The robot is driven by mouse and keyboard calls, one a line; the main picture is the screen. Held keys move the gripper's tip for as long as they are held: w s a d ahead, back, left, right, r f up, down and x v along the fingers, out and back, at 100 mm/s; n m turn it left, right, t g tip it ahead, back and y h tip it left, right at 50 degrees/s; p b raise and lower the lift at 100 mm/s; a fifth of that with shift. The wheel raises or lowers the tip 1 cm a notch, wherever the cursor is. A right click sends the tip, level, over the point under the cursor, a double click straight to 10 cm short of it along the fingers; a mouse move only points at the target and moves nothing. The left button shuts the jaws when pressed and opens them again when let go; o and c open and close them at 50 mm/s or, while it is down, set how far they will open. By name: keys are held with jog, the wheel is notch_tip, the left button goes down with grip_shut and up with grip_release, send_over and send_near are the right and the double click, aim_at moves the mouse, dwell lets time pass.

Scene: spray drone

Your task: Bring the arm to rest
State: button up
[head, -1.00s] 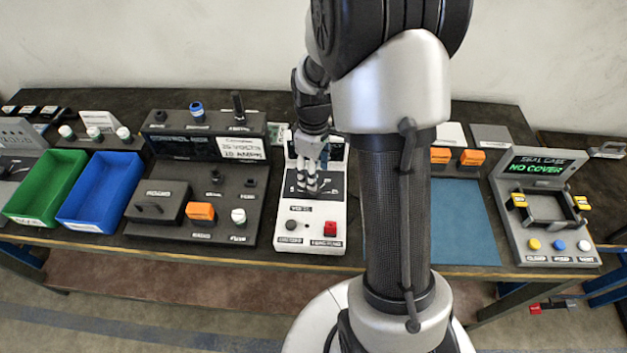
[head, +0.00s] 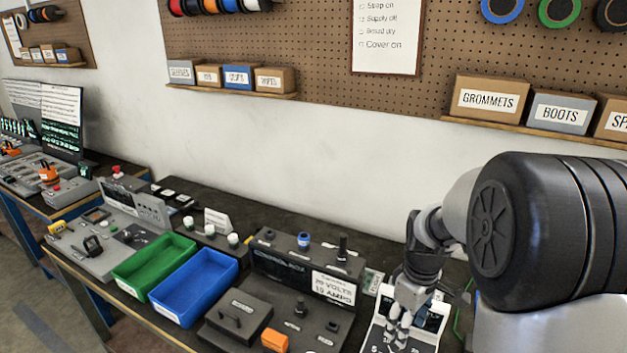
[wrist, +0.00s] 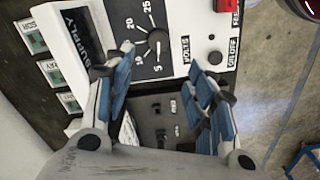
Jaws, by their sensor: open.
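My gripper (head: 398,322) hangs at the end of my arm over the white supply unit (head: 436,306), at the lower right of the head view. In the wrist view my gripper (wrist: 163,92) has its two blue-padded fingers spread wide, with nothing between them. Beyond the fingers, the supply unit's face (wrist: 203,14) shows a volts dial (wrist: 154,42) with a black pointer, and an on/off button (wrist: 214,57). The gap between fingertips and unit is hard to judge. My arm hides the bench to the right in the head view.
A dark control station (head: 262,262) with an orange block (head: 275,341) stands left of the supply unit. A blue bin (head: 158,297) and a green bin (head: 127,267) look empty. Shelved boxes (head: 490,98) hang on the back wall.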

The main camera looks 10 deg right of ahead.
jog(key=s+a+r+m+t, duration=0.1)
jog(key=s+a+r+m, duration=0.1)
jog(key=s+a+r, duration=0.3)
jog(key=s+a+r+m+t, duration=0.1)
jog(key=s+a+r, duration=0.25)
jog(key=r, duration=0.35)
jog(key=s+a+r+m+t, duration=0.1)
jog(key=s+m, duration=0.1)
jog(key=s, duration=0.3)
jog(key=s+a+r+m+t, duration=0.1)
jog(key=s+a+r, duration=0.1)
jog(key=s, duration=0.4)
jog(key=shift+a+m+t, duration=0.3)
jog(key=shift+m, duration=0.1)
jog(key=shift+c, duration=0.6)
